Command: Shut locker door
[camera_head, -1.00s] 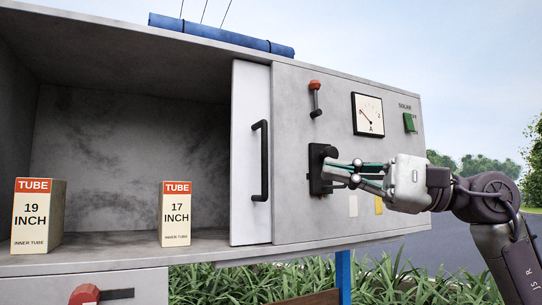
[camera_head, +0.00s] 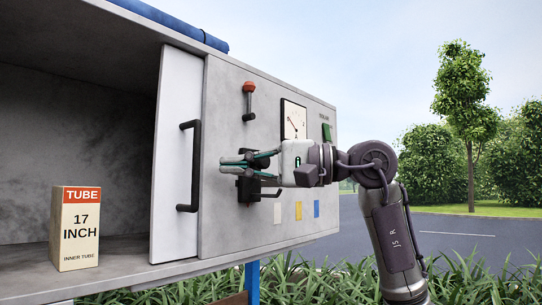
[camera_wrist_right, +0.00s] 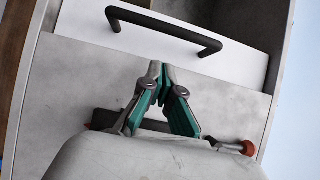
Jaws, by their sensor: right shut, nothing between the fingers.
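The locker door is a white sliding panel (camera_head: 169,150) with a black bar handle (camera_head: 196,166). It stands at the right end of the open compartment, beside the grey control panel (camera_head: 228,122). The compartment is open to its left. My right gripper (camera_head: 224,164) is shut and empty in front of the control panel, to the right of the handle and apart from it. In the right wrist view, the closed fingertips (camera_wrist_right: 160,72) point toward the handle (camera_wrist_right: 165,30) and the white door (camera_wrist_right: 228,62). My left gripper is not in view.
A tube box marked 17 inch (camera_head: 75,230) stands on the compartment floor. The control panel carries a red-knobbed lever (camera_head: 248,100), a gauge (camera_head: 293,120), a green switch (camera_head: 326,132) and a black fitting (camera_head: 250,188) partly behind my gripper.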

